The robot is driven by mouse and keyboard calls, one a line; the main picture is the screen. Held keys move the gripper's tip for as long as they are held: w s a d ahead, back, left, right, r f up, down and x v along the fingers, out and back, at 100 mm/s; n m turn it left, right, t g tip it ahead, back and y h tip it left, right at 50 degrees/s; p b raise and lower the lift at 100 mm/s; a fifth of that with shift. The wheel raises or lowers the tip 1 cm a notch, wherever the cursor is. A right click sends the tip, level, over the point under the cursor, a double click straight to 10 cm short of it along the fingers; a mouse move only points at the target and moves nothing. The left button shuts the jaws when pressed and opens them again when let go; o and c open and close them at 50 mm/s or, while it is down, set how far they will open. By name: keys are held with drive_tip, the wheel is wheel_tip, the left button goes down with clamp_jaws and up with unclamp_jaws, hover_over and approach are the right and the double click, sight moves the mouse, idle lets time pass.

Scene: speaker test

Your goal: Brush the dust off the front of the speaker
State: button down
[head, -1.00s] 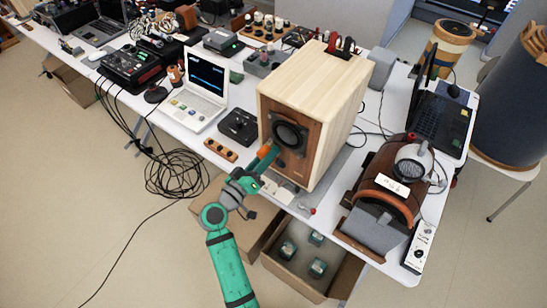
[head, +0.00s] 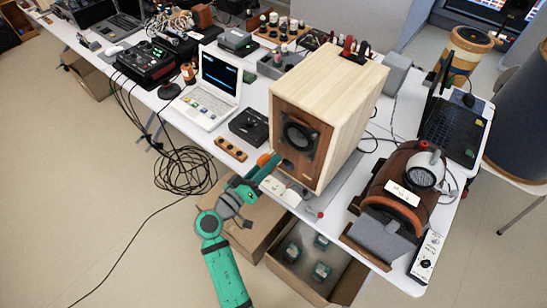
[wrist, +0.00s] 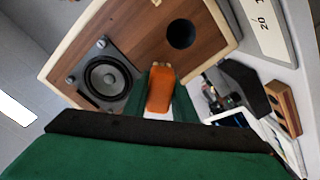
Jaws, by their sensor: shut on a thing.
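The speaker (head: 336,97) is a pale wooden box with a brown front, standing on the white table. Its front carries a black round cone and a dark round hole; the front also shows tilted in the wrist view (wrist: 144,48). My gripper (head: 268,166) is at the front's lower left, below and left of the cone in the head view. It is shut on an orange-brown piece (wrist: 160,88), probably the brush's handle, which stands between the green fingers. Dust is not discernible.
Open cardboard boxes (head: 345,284) and coiled cables (head: 186,171) are on the floor below.

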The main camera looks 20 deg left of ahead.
drive_tip(key=shift+v, duration=0.95)
drive_tip(key=shift+v, duration=1.5)
